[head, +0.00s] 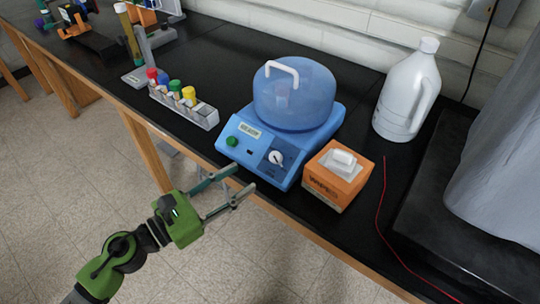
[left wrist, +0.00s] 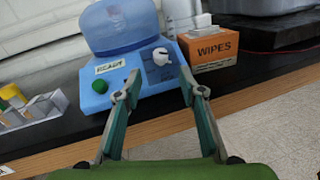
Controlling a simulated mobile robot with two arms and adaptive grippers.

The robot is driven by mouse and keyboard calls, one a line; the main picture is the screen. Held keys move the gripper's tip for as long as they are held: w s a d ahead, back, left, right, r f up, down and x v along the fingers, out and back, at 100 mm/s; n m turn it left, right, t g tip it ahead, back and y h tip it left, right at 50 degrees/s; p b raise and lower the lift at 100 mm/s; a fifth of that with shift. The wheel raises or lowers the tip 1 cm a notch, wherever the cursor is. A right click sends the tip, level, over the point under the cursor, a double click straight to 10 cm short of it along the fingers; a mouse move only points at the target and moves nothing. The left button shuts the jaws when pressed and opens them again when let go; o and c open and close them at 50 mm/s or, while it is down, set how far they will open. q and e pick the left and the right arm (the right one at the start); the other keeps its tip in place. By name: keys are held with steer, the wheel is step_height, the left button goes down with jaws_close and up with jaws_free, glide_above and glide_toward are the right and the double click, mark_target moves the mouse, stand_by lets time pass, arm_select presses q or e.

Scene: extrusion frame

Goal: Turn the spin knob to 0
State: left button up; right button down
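The spin knob (head: 276,157) is a white knob on a dark dial panel at the front right of the blue centrifuge (head: 312,137). It also shows in the left wrist view (left wrist: 161,57), seen between and beyond my fingers. The dial's markings are too small to read. A small display (head: 250,130) and a green button (head: 232,141) sit left of the knob. My left gripper (head: 243,180) is open and empty, in front of the centrifuge and apart from the knob. In the left wrist view the fingertips (left wrist: 162,92) stand wide apart. My right gripper is not in view.
An orange wipes box (head: 325,190) stands close to the right of the centrifuge. A rack (head: 205,118) of tubes with coloured caps is on its left. A white jug (head: 408,95) stands behind right. A red wire (head: 379,215) lies on the black bench. The space before the bench edge is free.

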mark_target(271, 159)
arm_select(q)
steer(key=p+x, duration=0.3)
steer(key=x, duration=0.6)
steer(key=shift+w+r, duration=0.1)
steer(key=shift+w, duration=0.05)
steer(key=shift+w+d+p, duration=0.25)
steer(key=shift+d+p, duration=0.1)
steer(key=shift+d, duration=0.05)
jaws_close()
